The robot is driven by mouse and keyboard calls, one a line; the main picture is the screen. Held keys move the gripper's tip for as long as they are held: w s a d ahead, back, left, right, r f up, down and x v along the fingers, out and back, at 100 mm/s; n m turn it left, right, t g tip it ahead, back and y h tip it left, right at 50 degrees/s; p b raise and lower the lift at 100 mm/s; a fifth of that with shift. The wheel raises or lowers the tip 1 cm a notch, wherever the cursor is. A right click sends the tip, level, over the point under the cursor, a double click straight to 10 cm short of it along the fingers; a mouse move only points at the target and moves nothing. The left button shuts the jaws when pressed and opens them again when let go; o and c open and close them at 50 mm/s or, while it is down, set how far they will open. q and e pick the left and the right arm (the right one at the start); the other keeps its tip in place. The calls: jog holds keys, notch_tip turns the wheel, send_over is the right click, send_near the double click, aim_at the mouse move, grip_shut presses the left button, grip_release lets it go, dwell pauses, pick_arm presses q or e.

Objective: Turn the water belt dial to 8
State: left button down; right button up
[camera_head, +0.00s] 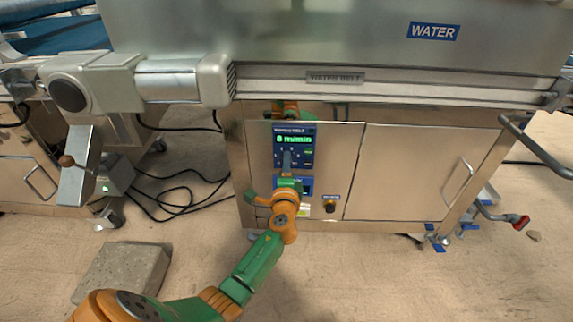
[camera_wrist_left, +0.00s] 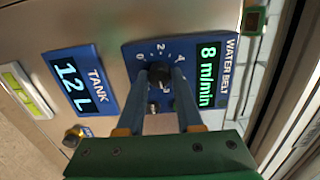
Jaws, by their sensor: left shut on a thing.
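The water belt panel (camera_head: 308,148) is a blue plate on the steel cabinet, and its green display reads "8 m/min". In the left wrist view the same display (camera_wrist_left: 208,75) also reads 8 m/min, under the label WATER BELT. The black dial (camera_wrist_left: 160,76) sits beside it, with 0, 2 and 4 visible on its scale; the rest of the scale is hidden by the fingers. My left gripper (camera_wrist_left: 166,82) is shut on the dial, one finger on each side. My right gripper is not in view.
A tank panel (camera_wrist_left: 78,82) reading 12 L lies beside the water belt panel. A dark knob (camera_head: 329,206) sits low on the cabinet. The cabinet door (camera_head: 415,175) is closed. A steel rail (camera_head: 400,88) overhangs the panel. Cables and a grey block (camera_head: 122,275) lie on the floor.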

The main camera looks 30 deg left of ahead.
pick_arm(q)
jog(key=shift+f, duration=0.15)
jog(key=c, duration=0.6)
grip_release()
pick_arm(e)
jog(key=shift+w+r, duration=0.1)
pick_arm(q)
jog(key=shift+o, duration=0.2)
jog(key=p+v, duration=0.1)
jog(key=v, duration=0.6)
jog(key=shift+p, duration=0.4)
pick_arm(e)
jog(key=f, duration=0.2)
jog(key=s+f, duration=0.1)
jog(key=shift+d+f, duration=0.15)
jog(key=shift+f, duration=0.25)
pick_arm(q)
jog(key=shift+d, duration=0.1)
